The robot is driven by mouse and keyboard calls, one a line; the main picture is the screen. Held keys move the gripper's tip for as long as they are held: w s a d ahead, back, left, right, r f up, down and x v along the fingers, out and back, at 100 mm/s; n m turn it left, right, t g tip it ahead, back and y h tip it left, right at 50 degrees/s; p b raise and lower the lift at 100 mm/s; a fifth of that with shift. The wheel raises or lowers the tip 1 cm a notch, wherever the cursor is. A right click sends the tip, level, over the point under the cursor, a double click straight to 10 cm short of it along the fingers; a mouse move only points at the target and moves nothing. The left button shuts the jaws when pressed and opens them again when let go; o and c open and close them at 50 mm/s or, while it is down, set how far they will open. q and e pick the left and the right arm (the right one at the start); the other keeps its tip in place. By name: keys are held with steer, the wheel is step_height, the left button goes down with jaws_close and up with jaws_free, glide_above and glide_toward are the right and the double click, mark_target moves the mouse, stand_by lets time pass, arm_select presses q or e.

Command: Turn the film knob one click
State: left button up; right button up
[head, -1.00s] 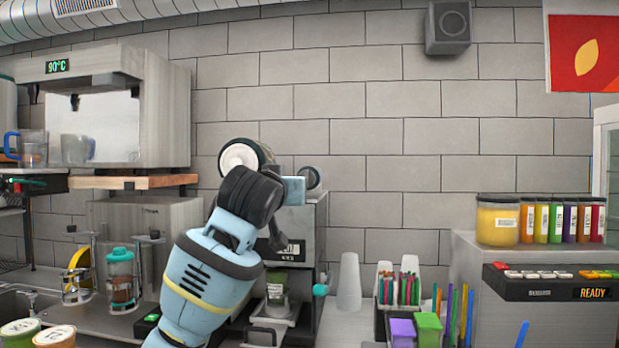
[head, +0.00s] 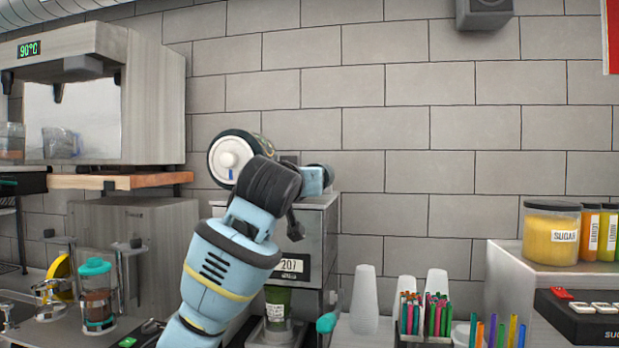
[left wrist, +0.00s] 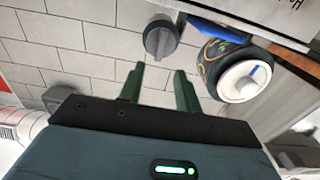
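The film knob (left wrist: 160,38) is a dark grey round knob in the left wrist view, with a raised grip bar across its face. My left gripper (left wrist: 159,70) is open and empty, its two dark green fingers pointing toward the knob, which shows just beyond and between the tips. I cannot tell whether they touch. In the head view my left gripper (head: 321,180) is at the top of the sealer (head: 318,232) and largely hides the knob. The film roll (head: 229,158) sits left of it, with a white hub; it also shows in the left wrist view (left wrist: 238,72). My right gripper is not in view.
A green-filled cup (head: 278,304) stands in the sealer's lower opening. White stacked cups (head: 364,300) and a straw holder (head: 423,318) stand to the right. A boiler (head: 150,95) is at the left. The tiled wall (head: 400,165) is close behind the sealer.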

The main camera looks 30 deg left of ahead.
arm_select(q)
steer(key=x, duration=0.7)
steer(key=shift+w, duration=0.35)
steer(key=shift+f, duration=0.1)
steer(key=shift+c, duration=0.3)
jaws_close()
